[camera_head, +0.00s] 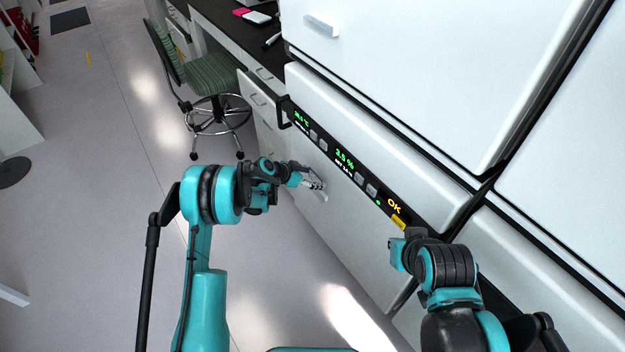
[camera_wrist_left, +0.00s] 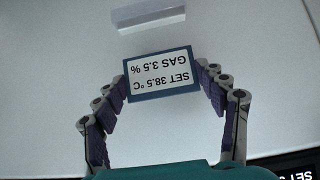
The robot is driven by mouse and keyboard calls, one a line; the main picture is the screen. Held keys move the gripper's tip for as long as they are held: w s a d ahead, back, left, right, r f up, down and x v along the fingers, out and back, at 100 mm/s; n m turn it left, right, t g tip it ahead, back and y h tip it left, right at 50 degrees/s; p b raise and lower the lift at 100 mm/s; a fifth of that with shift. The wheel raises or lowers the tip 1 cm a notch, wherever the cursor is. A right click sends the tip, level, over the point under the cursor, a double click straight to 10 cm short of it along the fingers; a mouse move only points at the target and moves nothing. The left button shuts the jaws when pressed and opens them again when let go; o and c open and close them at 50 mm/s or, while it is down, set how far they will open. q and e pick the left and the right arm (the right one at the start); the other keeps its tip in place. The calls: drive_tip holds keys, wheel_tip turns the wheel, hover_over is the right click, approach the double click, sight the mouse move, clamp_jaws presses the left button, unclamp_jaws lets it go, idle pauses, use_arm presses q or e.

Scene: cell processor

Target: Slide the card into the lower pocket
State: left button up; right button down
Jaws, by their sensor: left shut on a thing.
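The card (camera_wrist_left: 160,76) is white with a blue border and reads "SET 38.5 °C GAS 3.5 %", upside down in the left wrist view. My left gripper (camera_wrist_left: 162,84) is shut on it, with a finger at each side edge. In the head view the left gripper (camera_head: 314,182) is at the lower white door, close to a pale ledge, the lower pocket (camera_head: 318,196). In the left wrist view the pocket (camera_wrist_left: 147,13) lies beyond the card, with a gap between them. My right gripper (camera_head: 398,248) is near the panel's right part; its fingers are not clear.
A black display panel (camera_head: 340,158) with green readings and a yellow "OK" runs between the upper and lower doors. An upper pocket (camera_head: 321,25) is on the upper door. A green chair (camera_head: 209,76) and a dark desk stand behind. Open floor lies at left.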

sight(318, 190)
idle(0.3)
use_arm(q)
drive_tip(key=shift+s+b, duration=0.1)
drive_tip(key=shift+b, duration=0.2)
drive_tip(key=shift+f+b, duration=0.35)
drive_tip(key=shift+f, duration=0.05)
wheel_tip(318, 190, down, 4)
drive_tip(key=b, duration=0.3)
drive_tip(key=shift+r, duration=0.25)
drive_tip(key=shift+f, duration=0.1)
drive_tip(key=shift+f+b, duration=0.55)
drive_tip(key=shift+b, duration=0.1)
drive_tip(key=shift+f, duration=0.6)
drive_tip(key=o, duration=1.9)
